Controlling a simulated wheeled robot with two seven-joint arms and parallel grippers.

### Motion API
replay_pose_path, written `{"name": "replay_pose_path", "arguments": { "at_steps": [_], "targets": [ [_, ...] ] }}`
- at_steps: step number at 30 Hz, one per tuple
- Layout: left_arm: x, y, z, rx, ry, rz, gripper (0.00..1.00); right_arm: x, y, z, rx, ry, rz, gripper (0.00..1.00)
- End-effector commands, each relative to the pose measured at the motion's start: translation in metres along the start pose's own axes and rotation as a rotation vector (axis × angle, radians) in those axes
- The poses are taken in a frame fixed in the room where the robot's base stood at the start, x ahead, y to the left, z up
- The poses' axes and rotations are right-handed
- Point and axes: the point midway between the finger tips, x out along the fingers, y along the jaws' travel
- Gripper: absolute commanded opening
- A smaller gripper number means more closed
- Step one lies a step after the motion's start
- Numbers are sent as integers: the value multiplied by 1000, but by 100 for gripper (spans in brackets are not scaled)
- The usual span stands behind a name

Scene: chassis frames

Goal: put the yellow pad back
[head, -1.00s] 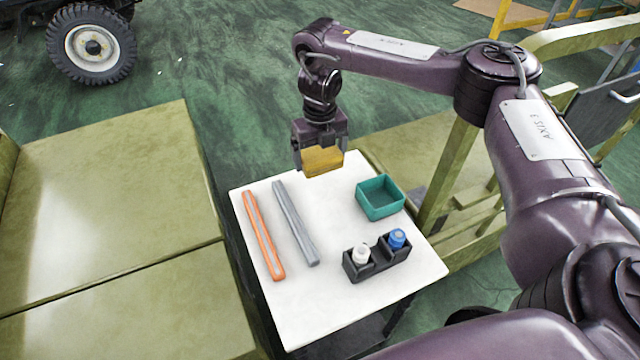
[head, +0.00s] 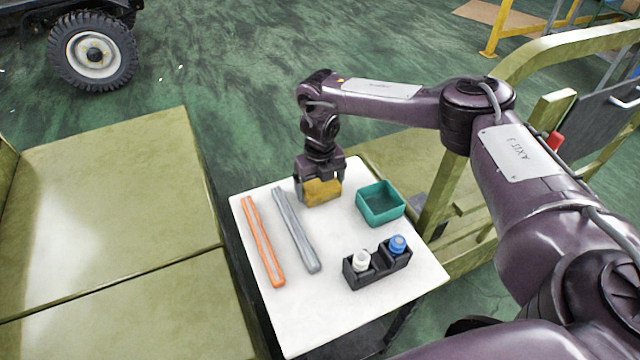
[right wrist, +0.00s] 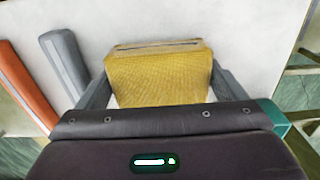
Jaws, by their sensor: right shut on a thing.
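The yellow pad (head: 322,192) is a dull yellow block at the far part of the white tabletop (head: 310,310). My right gripper (head: 320,186) is shut on it from above, with the arm reaching in from the right. In the right wrist view the yellow pad (right wrist: 158,78) sits between the two dark fingers of the right gripper (right wrist: 157,85). The pad is low over the white surface; I cannot tell whether it touches. My left gripper is not in view.
An orange bar (head: 263,242) and a grey bar (head: 296,230) lie left of the pad. A teal open box (head: 380,204) is to its right. A black holder (head: 376,264) with a white-capped bottle (head: 361,260) and a blue-capped bottle (head: 398,244) stands nearer. The tabletop's front is clear.

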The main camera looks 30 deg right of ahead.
Motion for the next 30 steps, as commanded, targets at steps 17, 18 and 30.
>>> {"name": "replay_pose_path", "arguments": {
  "at_steps": [17,18,30],
  "targets": [
    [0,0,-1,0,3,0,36,-28,0,1,0,-4,1,100],
    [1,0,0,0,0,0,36,-37,1,1,0,-4,2,100],
    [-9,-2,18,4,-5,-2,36,-114,0,1,-2,-3,-1,100]
  ]
}}
